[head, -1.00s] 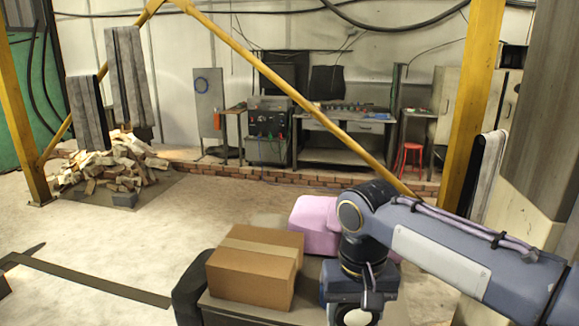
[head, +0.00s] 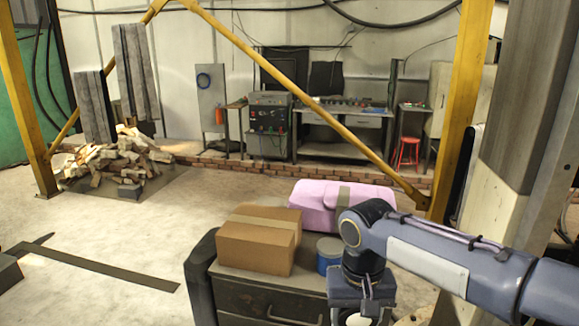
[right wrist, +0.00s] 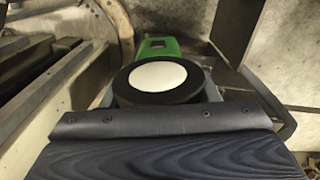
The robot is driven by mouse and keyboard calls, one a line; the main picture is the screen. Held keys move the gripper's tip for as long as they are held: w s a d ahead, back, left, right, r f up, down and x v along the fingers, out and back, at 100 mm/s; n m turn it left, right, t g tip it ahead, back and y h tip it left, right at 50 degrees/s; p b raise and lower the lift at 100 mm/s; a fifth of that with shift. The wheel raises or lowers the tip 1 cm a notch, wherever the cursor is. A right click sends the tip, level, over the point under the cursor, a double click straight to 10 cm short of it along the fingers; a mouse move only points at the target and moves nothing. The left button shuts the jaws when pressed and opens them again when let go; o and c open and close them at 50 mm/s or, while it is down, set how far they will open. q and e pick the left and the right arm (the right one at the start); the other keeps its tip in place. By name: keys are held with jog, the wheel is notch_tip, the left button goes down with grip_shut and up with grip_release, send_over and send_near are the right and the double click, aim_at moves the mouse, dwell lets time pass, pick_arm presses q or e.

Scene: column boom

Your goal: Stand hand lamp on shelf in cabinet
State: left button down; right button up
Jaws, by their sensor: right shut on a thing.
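The hand lamp shows in the right wrist view, with a green body (right wrist: 157,47) and a round black head around a pale disc (right wrist: 158,84). My right gripper (right wrist: 160,122) is shut on the lamp; its dark grey part fills the bottom of that view and hides the lamp's near side. In the head view my right arm comes in from the right and its wrist points down; fingertips and lamp are cut off below. A beige cabinet (head: 441,92) stands at the back right, partly behind a yellow post. No shelf inside it is visible. My left gripper is out of view.
A yellow post (head: 458,110) and grey column (head: 520,120) stand at right. Floor at left is mostly open.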

jog(key=w+d+f, duration=0.1)
jog(key=d+f, duration=0.3)
jog(key=f, duration=0.7)
jog(key=w+d+f, duration=0.1)
jog(key=d+f, duration=0.3)
jog(key=f, duration=0.8)
jog(key=shift+w, duration=0.1)
